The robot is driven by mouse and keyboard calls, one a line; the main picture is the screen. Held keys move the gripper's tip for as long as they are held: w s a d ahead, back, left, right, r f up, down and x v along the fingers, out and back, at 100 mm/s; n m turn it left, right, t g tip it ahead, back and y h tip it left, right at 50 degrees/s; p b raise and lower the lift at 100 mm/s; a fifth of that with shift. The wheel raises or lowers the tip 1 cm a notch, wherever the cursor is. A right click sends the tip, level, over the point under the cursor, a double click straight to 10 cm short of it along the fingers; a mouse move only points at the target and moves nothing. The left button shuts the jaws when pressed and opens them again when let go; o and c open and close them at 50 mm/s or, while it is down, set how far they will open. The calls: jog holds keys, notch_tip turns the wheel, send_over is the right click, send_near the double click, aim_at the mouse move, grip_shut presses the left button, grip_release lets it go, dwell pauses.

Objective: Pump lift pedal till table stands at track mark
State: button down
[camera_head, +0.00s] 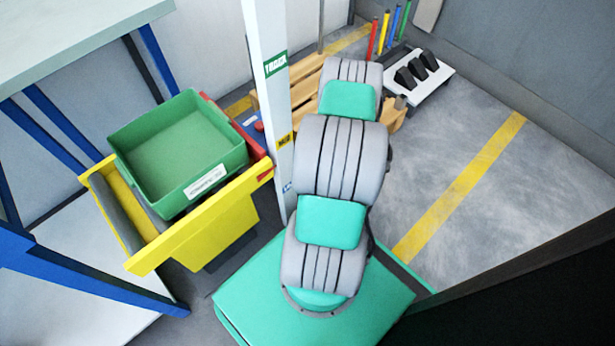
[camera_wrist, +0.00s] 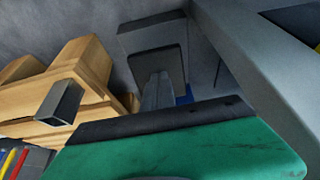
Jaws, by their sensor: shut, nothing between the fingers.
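A tall white post (camera_head: 269,65) stands left of my arm in the head view. It carries a green label (camera_head: 275,64) whose lettering is hard to read, and smaller yellow and blue labels lower down. Wooden slats (camera_head: 303,82) show behind my arm; the wood (camera_wrist: 75,85) is also at the left of the wrist view. I cannot make out the lift table's height against the marks. In the wrist view my gripper (camera_wrist: 158,88) is shut and empty, in front of a dark pad (camera_wrist: 155,62) that may be the pedal. I cannot tell whether they touch. My arm hides the gripper in the head view.
A yellow cart (camera_head: 215,235) with a green bin (camera_head: 180,150) stands left of the post. A blue-framed table (camera_head: 65,40) is at the far left. Coloured rods (camera_head: 385,32) and a white board with black blocks (camera_head: 425,72) are at the back. The floor at right is clear.

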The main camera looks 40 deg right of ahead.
jog(key=shift+s+a+f, duration=0.15)
jog(key=shift+s+f, duration=0.1)
jog(key=shift+f, duration=0.2)
jog(key=r+p, duration=0.1)
jog(key=r, duration=0.1)
jog(key=r+p, duration=0.2)
jog(key=s+r+p, duration=0.1)
jog(key=p, duration=0.1)
jog(key=shift+r, duration=0.4)
jog(key=s+p+v, duration=0.1)
jog(key=p+v, duration=0.2)
jog(key=v, duration=0.5)
jog(key=shift+s, duration=0.5)
